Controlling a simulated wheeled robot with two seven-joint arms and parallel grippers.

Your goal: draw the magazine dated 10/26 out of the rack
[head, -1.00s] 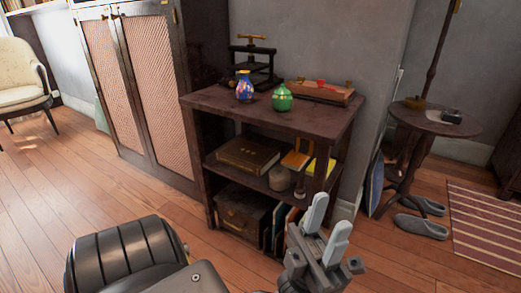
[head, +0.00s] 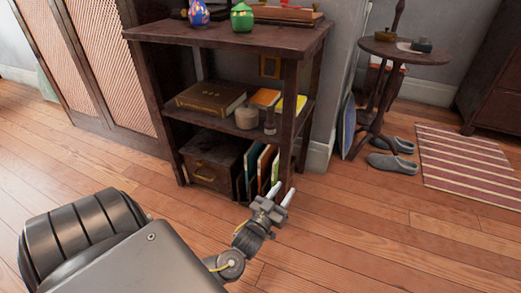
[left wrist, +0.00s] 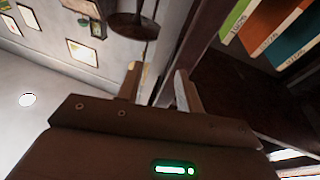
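Several thin upright magazines stand at the right end of the shelf unit's bottom shelf. In the head view I see a white-edged one (head: 252,165), an orange one (head: 264,163) and a green one (head: 275,168). In the left wrist view a green one (left wrist: 238,22), an orange one (left wrist: 271,36) and a teal one (left wrist: 297,47) show pale date labels, too small to read surely. The rack holding them is mostly hidden. My left gripper (head: 281,192) is open and empty, just in front of the shelf's right front post; its fingers also show in the left wrist view (left wrist: 158,85). My right gripper is not in view.
The dark shelf unit (head: 290,120) has a front post close to my left gripper. A brown box (head: 212,160) stands left of the magazines. Books and small jars sit on the middle shelf. A round table (head: 405,50) and slippers (head: 393,163) are right. The floor in front is clear.

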